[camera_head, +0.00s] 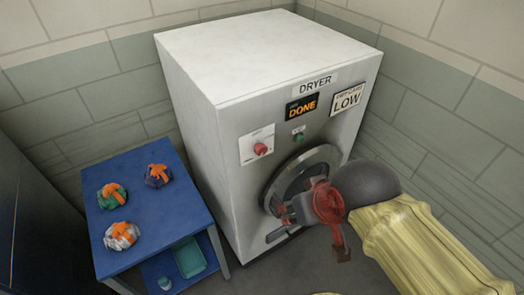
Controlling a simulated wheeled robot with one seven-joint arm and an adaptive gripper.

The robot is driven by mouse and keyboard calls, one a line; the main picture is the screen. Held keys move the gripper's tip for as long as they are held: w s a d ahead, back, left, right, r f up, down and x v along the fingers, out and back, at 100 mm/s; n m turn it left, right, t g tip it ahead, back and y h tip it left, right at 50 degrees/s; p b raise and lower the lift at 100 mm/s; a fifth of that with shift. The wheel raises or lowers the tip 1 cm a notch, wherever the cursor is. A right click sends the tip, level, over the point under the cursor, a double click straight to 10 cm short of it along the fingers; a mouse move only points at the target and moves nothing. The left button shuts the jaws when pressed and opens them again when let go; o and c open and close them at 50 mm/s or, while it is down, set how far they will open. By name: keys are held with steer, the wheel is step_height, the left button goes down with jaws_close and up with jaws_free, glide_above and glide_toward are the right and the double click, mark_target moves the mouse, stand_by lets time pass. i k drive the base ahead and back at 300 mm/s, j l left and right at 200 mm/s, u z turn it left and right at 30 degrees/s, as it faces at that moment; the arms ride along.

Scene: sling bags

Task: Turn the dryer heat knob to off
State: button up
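The white dryer (240,60) stands against the wall, with a black "DRYER" label on its front. A red round knob (261,149) sits on a white plate at the left of the front panel. Its setting marks are too small to read. My gripper (276,222), with dark and red parts, is in front of the round door, below and to the right of the knob and apart from it. No object shows in it. Its fingers overlap the dark door area, so I cannot tell whether it is open or shut.
The front also has an orange "DONE" display (302,107), a green button (299,136), a "LOW" sign (348,99) and a round door (322,157). A blue table (145,235) at left holds three orange-strapped bundles, with a teal tray (189,258) below.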

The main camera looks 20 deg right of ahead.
mark_target(260, 149)
steer(key=k+j+u, duration=0.1)
steer(key=u, duration=0.4)
steer(key=k+j+u, duration=0.2)
steer(key=u, duration=0.25)
steer(key=k, duration=0.1)
